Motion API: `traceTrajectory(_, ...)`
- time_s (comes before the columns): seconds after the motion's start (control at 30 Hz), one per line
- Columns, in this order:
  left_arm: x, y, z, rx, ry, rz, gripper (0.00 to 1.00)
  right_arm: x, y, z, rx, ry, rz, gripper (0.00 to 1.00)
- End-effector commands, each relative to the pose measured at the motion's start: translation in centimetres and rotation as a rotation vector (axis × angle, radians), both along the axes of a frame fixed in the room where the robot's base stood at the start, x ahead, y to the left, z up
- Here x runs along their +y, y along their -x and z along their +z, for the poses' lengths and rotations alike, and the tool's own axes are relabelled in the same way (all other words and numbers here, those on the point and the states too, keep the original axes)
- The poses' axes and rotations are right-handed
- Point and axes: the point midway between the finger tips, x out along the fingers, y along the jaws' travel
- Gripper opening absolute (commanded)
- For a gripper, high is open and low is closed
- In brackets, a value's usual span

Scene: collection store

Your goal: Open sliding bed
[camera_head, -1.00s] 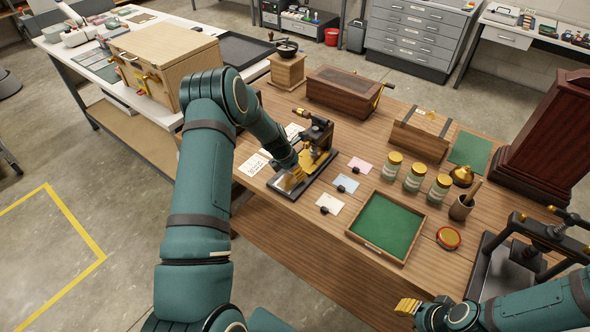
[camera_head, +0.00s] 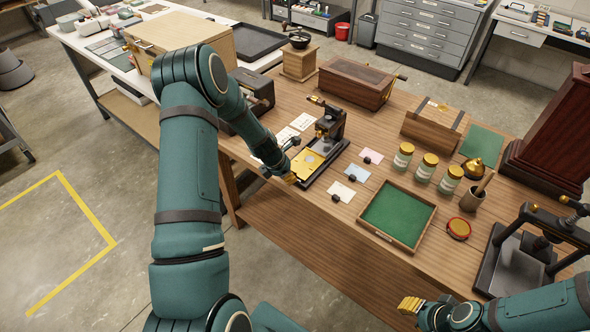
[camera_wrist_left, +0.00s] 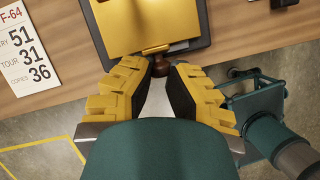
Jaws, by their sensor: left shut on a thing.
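The small black press (camera_head: 328,126) stands on the wooden table, on a dark base. Its flat brass sliding bed (camera_head: 306,163) lies out in front of the upright, toward the table's front edge. The bed also fills the top of the left wrist view (camera_wrist_left: 145,25). A brown knob (camera_wrist_left: 158,66) sits at the bed's near edge. My left gripper (camera_head: 290,178) is shut on this knob, with its yellow fingers on either side (camera_wrist_left: 160,70). My right gripper (camera_head: 411,305) is low in front of the table, away from the press; its jaw opening is unclear.
Small cards (camera_head: 357,173) with dark knobs and a green-lined tray (camera_head: 398,215) lie right of the press. Jars (camera_head: 427,167) stand beyond the tray. A dark device (camera_head: 252,98) stands behind my left arm. A black screw press (camera_head: 520,262) is at the right.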

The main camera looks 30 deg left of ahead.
Motion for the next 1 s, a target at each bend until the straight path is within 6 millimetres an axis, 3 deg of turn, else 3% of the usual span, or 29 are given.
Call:
traceTrajectory(0.13, -0.5, 1.0, -0.5, 0.012, 0.011, -0.008, 0.0, 0.0, 0.0, -0.2, 0.0, 0.0, 0.0, 0.34)
traceTrajectory(0.43, -0.6, 1.0, -0.4, 0.012, 0.012, -0.009, 0.0, 0.0, 0.0, -0.2, 0.0, 0.0, 0.0, 0.34)
traceTrajectory(0.47, -0.6, 1.0, -0.5, 0.013, 0.011, -0.009, 0.23, 0.0, 0.0, -0.2, 0.0, 0.0, 0.0, 0.34)
traceTrajectory(0.5, -0.6, 1.0, -0.5, 0.013, 0.011, -0.009, 0.37, 0.0, 0.0, -0.2, 0.0, 0.0, 0.0, 0.34)
traceTrajectory(0.53, -0.5, 1.0, -0.5, 0.012, 0.011, -0.008, 0.47, 0.0, 0.0, -0.2, 0.0, 0.0, 0.0, 0.34)
traceTrajectory(0.57, -0.5, 1.0, -0.4, 0.012, 0.01, -0.007, 0.51, 0.0, 0.0, -0.2, 0.0, 0.0, 0.0, 0.34)
traceTrajectory(0.87, -0.2, 0.9, -0.2, 0.008, 0.004, -0.003, 0.51, 0.0, 0.0, -0.2, 0.0, 0.0, 0.0, 0.34)
traceTrajectory(1.0, 0.1, 1.2, 0.9, 0.005, 0.003, -0.003, 0.51, 0.0, 0.0, -0.2, 0.0, 0.0, 0.0, 0.34)
